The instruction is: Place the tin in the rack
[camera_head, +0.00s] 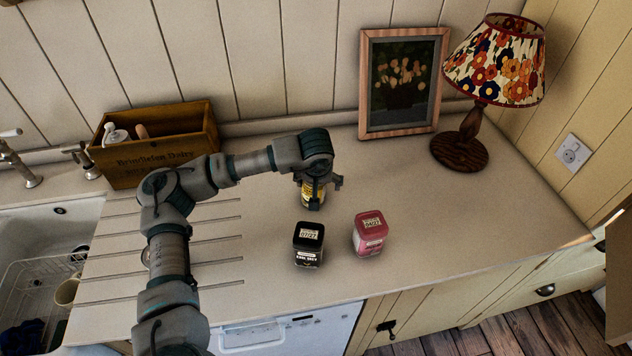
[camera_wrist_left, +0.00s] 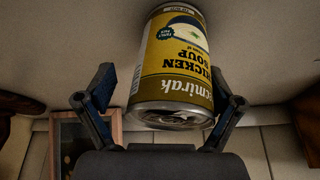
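A yellow chicken soup tin (camera_head: 308,190) stands on the worktop, partly hidden by my left gripper (camera_head: 320,191). In the left wrist view the tin (camera_wrist_left: 175,60) is between the two fingers, with a clear gap at the left finger. The gripper (camera_wrist_left: 162,82) is open around the tin; I cannot tell whether the right finger touches it. A white wire rack (camera_head: 20,276) sits in the sink at the far left, with a cream mug (camera_head: 67,290) at its right side. My right gripper is not in view.
A black tea tin (camera_head: 308,244) and a pink tin (camera_head: 370,234) stand in front of the gripper. A wooden box (camera_head: 155,150), a picture frame (camera_head: 400,85) and a lamp (camera_head: 480,95) stand at the back. The right part of the worktop is clear.

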